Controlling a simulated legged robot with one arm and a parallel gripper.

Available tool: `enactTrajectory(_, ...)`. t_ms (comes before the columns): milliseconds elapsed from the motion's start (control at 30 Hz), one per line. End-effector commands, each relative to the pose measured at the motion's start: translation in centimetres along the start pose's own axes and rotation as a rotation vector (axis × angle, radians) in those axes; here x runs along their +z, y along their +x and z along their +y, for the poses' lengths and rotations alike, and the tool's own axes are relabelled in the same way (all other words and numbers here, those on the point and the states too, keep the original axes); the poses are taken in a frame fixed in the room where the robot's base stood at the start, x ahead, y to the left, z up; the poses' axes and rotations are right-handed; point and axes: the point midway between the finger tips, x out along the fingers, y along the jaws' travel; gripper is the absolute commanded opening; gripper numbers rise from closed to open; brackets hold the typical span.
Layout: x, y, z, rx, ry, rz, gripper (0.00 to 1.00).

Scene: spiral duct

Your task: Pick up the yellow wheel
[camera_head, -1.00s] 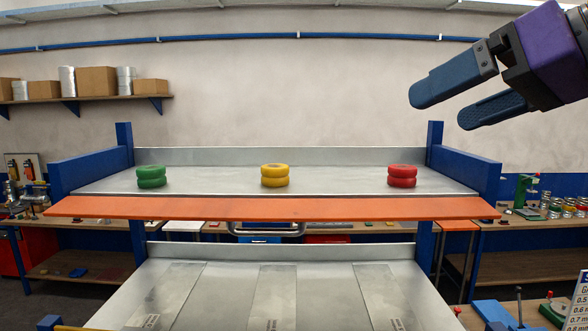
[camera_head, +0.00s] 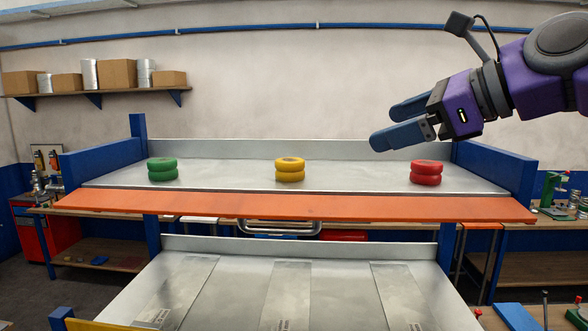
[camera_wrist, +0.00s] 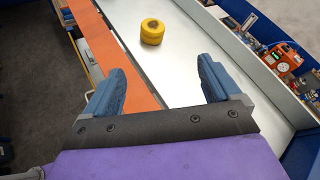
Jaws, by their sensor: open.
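The yellow wheel (camera_head: 290,169) sits on the metal upper shelf (camera_head: 225,181), between a green wheel (camera_head: 162,169) on the left and a red wheel (camera_head: 426,172) on the right. Each looks like two stacked rings. The yellow wheel also shows in the wrist view (camera_wrist: 152,31), beyond my fingertips and roughly between them. My gripper (camera_head: 390,125) is open and empty, above the shelf and to the right of the yellow wheel in the head view. In the wrist view its two blue fingers (camera_wrist: 160,75) are wide apart, with bare shelf and orange edge between them.
An orange board (camera_head: 300,206) runs along the shelf's front edge. Blue side walls (camera_head: 497,172) close its ends. A lower metal surface (camera_head: 240,290) with several flat strips lies below. The air above the shelf is clear.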

Motion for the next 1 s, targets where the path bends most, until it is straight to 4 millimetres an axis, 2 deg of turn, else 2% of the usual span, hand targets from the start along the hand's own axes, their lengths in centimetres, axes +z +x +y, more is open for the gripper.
enactTrajectory(100,0.1,1.6,0.1,0.021,0.194,-0.004,0.9)
enactTrajectory(200,0.1,2.3,0.1,0.029,0.306,-0.003,0.9)
enactTrajectory(467,-0.3,3.3,-0.1,0.033,0.38,-0.006,0.9)
enactTrajectory(667,-0.5,6.5,-0.1,0.032,0.38,-0.008,0.9)
enactTrajectory(1000,-0.2,13.2,0.3,0.035,0.377,-0.004,0.9)
